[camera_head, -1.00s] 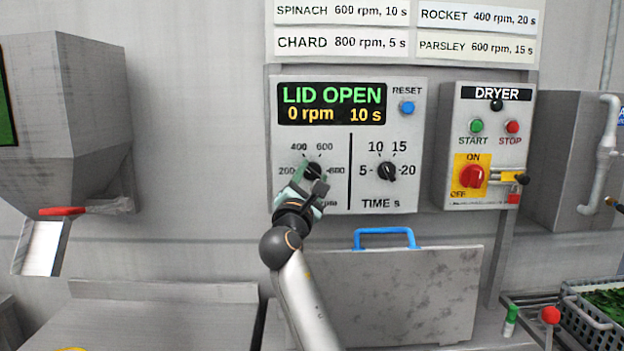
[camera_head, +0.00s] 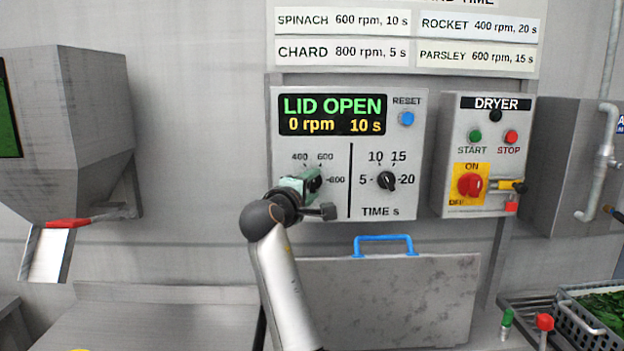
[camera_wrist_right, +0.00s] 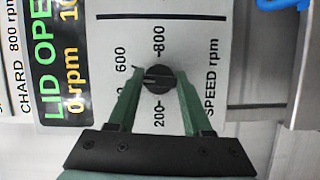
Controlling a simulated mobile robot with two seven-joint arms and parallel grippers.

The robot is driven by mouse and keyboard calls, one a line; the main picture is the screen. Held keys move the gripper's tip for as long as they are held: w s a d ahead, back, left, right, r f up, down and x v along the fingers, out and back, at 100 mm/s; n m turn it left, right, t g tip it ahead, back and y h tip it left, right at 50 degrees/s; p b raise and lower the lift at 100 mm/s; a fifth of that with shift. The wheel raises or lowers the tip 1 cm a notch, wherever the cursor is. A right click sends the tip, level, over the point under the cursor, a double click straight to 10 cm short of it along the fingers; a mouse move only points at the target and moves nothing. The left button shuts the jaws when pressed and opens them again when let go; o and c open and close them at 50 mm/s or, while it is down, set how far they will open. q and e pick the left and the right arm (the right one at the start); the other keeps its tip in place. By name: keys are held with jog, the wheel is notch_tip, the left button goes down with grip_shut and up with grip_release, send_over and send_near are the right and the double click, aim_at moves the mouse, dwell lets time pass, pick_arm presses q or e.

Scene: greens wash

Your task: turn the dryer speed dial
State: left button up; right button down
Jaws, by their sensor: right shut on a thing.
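The speed dial (camera_wrist_right: 160,78) is a round black knob on the grey dryer panel, among the marks 200, 600 and 800. A light mark on it points to the left in the right wrist view, and the 400 mark is mostly covered there. My right gripper (camera_head: 312,181) is at the dial, its green fingers on either side of it; they also show in the right wrist view (camera_wrist_right: 160,80). It is shut on the dial. In the head view the gripper hides much of the dial and the 200 mark. The display (camera_head: 332,115) reads LID OPEN, 0 rpm, 10 s. My left gripper is not in view.
The time dial (camera_head: 387,180) is just right of the speed dial, with the blue reset button (camera_head: 407,118) above it. The dryer switch box (camera_head: 483,155) is further right. A blue-handled lid (camera_head: 385,300) stands below. A hopper (camera_head: 65,140) is at the left.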

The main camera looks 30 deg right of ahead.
jog(key=m+y+p, duration=0.2)
jog(key=m, duration=0.1)
jog(key=shift+r+m, duration=0.1)
jog(key=shift+m, duration=0.3)
jog(key=shift+p, duration=0.3)
jog(key=shift+c, duration=1.6)
grip_release()
jog(key=b+v, duration=0.2)
jog(key=v, duration=1)
jog(key=shift+a+b, duration=0.3)
jog(key=shift+r, duration=0.1)
